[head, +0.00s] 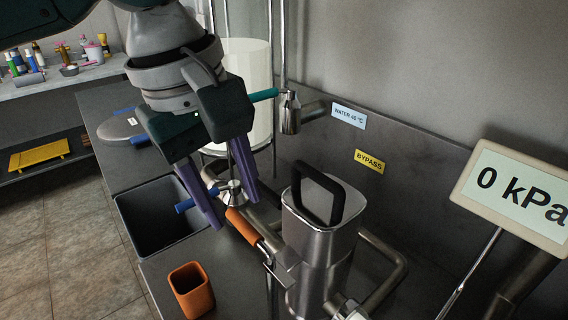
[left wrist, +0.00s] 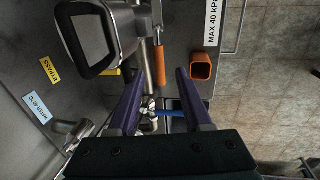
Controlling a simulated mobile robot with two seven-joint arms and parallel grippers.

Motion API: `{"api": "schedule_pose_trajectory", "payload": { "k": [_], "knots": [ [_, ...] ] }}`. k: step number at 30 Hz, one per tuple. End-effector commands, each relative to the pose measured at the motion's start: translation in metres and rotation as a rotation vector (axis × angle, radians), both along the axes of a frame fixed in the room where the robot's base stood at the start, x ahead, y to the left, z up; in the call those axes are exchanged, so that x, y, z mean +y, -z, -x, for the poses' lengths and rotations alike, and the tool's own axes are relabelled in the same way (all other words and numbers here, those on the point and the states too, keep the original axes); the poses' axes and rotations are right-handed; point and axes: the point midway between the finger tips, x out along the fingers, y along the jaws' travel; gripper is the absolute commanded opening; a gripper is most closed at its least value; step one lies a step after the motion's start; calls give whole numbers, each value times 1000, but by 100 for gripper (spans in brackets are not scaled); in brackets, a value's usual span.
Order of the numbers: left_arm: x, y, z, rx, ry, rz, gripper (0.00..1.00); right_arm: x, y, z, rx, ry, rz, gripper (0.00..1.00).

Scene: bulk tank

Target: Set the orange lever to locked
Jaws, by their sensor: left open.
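The orange lever (head: 243,226) is a rounded orange grip on a metal arm. It slants up and left from a fitting beside the steel vessel with a black handle (head: 318,215). In the left wrist view the orange lever (left wrist: 160,65) appears between the fingertips, beyond them. My left gripper (head: 232,212) has two purple fingers, spread apart and empty, above and close to the lever's free end. The left gripper (left wrist: 160,74) also shows from its wrist. I cannot tell whether a finger touches the lever. No lock marking is legible. My right gripper is out of view.
A blue lever (head: 197,199) is close to the left gripper's fingers; a teal lever (head: 264,95) is behind. An orange cup (head: 191,291) and a dark bin (head: 128,222) are nearby. A display (head: 520,185) reads 0 kPa. A yellow label (head: 369,162) says BYPASS.

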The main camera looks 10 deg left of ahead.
Motion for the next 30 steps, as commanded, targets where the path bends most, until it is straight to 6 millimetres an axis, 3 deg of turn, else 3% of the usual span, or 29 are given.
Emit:
{"api": "schedule_pose_trajectory", "payload": {
  "k": [6,17,30],
  "knots": [
    [-4,29,-4,-1,2,0,49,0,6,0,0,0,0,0],
    [-4,34,-5,-3,3,0,48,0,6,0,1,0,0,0],
    [-4,33,-5,-2,3,-1,0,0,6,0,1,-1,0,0]
  ]
}}
